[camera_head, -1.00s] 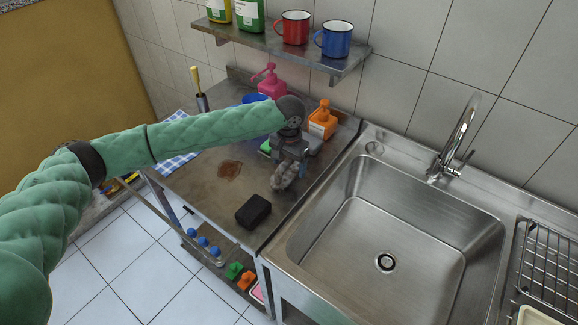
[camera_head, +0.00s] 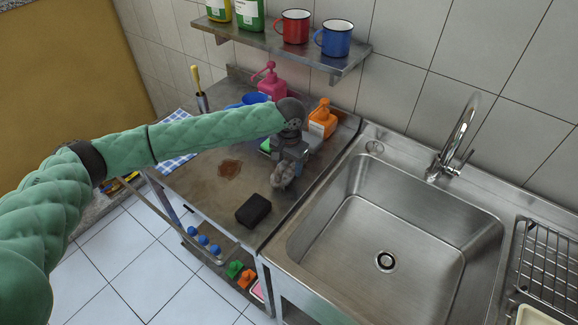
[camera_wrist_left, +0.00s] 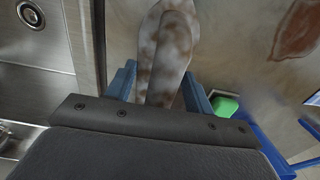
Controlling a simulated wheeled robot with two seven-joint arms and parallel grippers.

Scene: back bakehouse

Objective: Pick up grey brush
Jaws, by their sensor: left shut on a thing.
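The grey brush (camera_head: 282,178), pale grey with brown stains, sits in the jaws of my left gripper (camera_head: 287,163) above the steel worktop, left of the sink. In the left wrist view the brush (camera_wrist_left: 168,40) runs between the two blue fingers of the gripper (camera_wrist_left: 160,88), which are shut on it. My right gripper is not in view.
A black block (camera_head: 253,210) lies near the worktop's front edge. A brown stain (camera_head: 229,169) marks the worktop (camera_head: 205,190). An orange bottle (camera_head: 322,121) and pink pump bottle (camera_head: 270,86) stand behind. The sink (camera_head: 385,235) is empty; a shelf (camera_head: 285,45) with mugs hangs above.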

